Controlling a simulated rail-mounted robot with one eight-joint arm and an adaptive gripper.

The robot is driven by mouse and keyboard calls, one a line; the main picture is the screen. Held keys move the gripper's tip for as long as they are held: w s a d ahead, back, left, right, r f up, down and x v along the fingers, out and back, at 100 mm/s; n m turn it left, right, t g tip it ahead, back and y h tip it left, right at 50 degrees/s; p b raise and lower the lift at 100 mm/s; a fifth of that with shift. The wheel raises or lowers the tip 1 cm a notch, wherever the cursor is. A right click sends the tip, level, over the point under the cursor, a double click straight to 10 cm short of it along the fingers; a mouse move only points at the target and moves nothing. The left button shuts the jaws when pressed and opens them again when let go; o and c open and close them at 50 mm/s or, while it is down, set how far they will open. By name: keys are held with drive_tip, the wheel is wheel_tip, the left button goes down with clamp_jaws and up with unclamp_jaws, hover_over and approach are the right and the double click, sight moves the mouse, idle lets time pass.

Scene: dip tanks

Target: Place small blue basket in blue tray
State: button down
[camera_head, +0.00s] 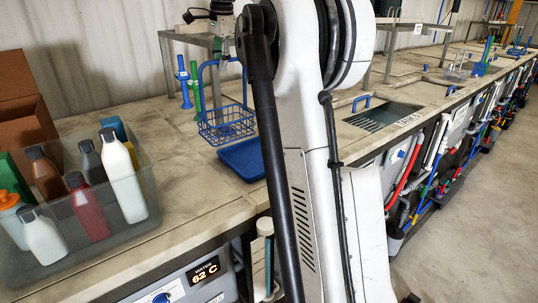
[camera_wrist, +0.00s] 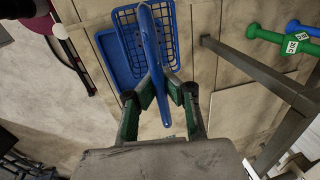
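The small blue basket (camera_head: 227,124) is a wire basket with a tall blue handle. It hangs above the blue tray (camera_head: 244,160), which lies flat on the bench top. My gripper (camera_head: 224,58) is at the top of the handle. In the wrist view my gripper (camera_wrist: 161,88) has its green-padded fingers shut on either side of the blue handle. There the basket (camera_wrist: 148,36) covers part of the tray (camera_wrist: 112,58), whose left part shows beside it. The basket looks offset from the tray. The height of the gap is hard to tell.
A clear bin (camera_head: 143,165) with several bottles stands at the left. Blue (camera_head: 182,75) and green (camera_head: 197,90) upright tools stand behind the basket, near a metal stand (camera_head: 168,62). A grated tank (camera_head: 380,115) is open to the right of my arm.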

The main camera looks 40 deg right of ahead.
drive_tip(key=s+a+b, duration=0.2)
drive_tip(key=s+b, duration=0.1)
drive_tip(key=s, duration=0.2)
drive_tip(key=d+f, duration=1)
drive_tip(key=d, duration=0.1)
drive_tip(key=shift+s+d+f+g+p, duration=0.25)
drive_tip(key=shift+s+f+g+p, duration=0.05)
drive_tip(key=shift+f, duration=0.25)
drive_tip(key=c, duration=1.9)
unclamp_jaws()
drive_tip(key=r, duration=0.4)
drive_tip(key=s+r, duration=0.1)
drive_tip(key=r, duration=0.7)
drive_tip(key=shift+s+a+r, duration=0.1)
drive_tip(key=shift+s, duration=0.2)
drive_tip(key=shift+a, duration=0.1)
